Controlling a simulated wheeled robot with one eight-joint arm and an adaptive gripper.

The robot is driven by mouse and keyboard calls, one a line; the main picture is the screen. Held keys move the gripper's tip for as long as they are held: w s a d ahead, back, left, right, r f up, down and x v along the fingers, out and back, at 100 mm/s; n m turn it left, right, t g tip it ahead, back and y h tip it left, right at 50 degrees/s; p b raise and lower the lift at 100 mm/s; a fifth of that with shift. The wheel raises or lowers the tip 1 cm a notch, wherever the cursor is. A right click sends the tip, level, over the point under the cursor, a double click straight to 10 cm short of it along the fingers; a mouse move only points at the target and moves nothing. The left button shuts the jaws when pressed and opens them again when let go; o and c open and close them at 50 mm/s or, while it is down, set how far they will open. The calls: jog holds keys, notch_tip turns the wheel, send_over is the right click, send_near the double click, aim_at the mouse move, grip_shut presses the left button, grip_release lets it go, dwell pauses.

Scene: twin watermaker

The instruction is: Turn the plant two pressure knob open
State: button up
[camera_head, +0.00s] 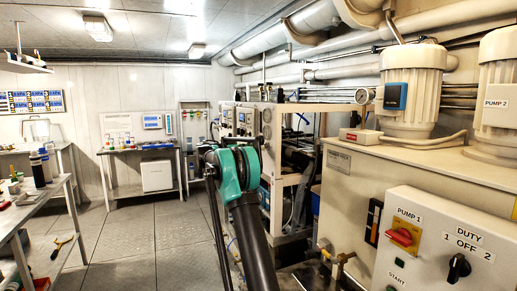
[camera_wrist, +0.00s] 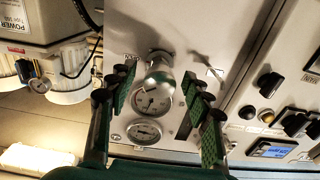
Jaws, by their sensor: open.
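In the wrist view, a round silver knob (camera_wrist: 160,80) stands out from a pale panel (camera_wrist: 185,30), on a short stem. My gripper (camera_wrist: 159,84) is open, with one green-padded finger on each side of the knob. Gaps show between the pads and the knob, and I see no contact. The knob partly covers an upper round gauge (camera_wrist: 152,104), and a second gauge (camera_wrist: 145,132) sits below it. No label naming the plant is readable. In the head view my arm reaches toward the equipment rack, and its end is hidden.
In the wrist view, a small lever (camera_wrist: 208,66) is right of the knob, and black switches and a blue display (camera_wrist: 271,150) lie farther right.

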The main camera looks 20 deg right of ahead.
jog(key=shift+d, duration=0.75)
jog(key=shift+c, duration=0.3)
grip_shut()
